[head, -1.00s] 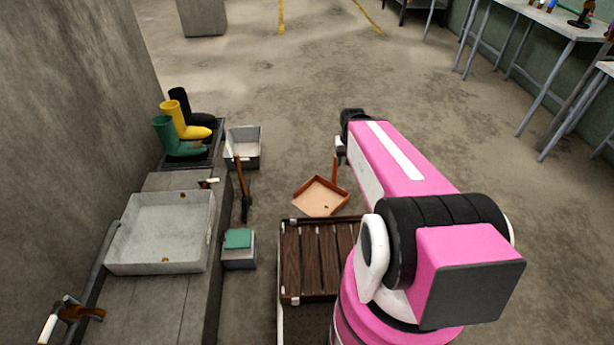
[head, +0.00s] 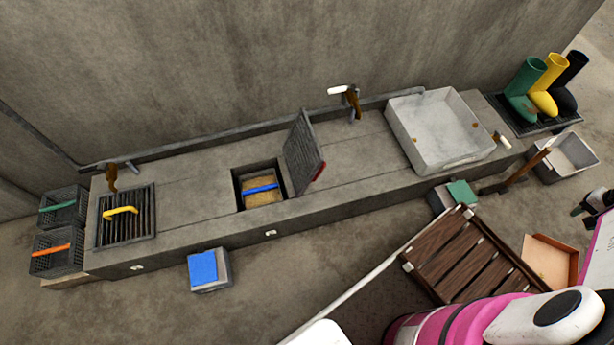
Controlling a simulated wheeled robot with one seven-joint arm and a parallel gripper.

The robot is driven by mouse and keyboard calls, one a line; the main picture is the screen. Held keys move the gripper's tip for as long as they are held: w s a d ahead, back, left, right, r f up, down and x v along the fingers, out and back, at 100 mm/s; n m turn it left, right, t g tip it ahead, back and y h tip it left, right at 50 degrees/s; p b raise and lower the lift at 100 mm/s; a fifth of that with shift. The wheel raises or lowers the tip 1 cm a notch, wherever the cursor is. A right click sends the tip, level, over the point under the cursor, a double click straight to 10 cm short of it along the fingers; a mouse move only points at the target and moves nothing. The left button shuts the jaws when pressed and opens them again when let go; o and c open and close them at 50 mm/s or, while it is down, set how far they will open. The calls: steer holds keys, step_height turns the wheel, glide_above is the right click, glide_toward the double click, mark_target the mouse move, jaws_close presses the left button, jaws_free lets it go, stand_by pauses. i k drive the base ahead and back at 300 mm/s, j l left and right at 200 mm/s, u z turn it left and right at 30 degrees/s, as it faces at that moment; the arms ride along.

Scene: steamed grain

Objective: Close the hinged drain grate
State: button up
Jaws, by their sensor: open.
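The hinged drain grate (head: 302,150) is grey and stands up, tilted a little, at the right edge of a square drain opening (head: 238,190) in the concrete ledge. A red handle (head: 319,171) is on its right side. The opening is uncovered; inside are something tan and a blue bar-like handle (head: 260,188). My gripper (head: 590,204) shows small and dark at the right edge of the head view, far from the grate and near the grey bin. It is open, with no object seen in it.
A second grate with a yellow handle (head: 120,211) lies flat at the ledge's left end. A white basin (head: 440,130) and boots (head: 545,85) are to the right. A wooden slatted rack (head: 470,257) and a blue-topped box (head: 204,268) stand on the floor before the ledge.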

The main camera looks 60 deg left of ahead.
mark_target(304, 166)
steer(key=l+u, duration=0.1)
steer(key=u, duration=2.25)
steer(key=j, duration=0.1)
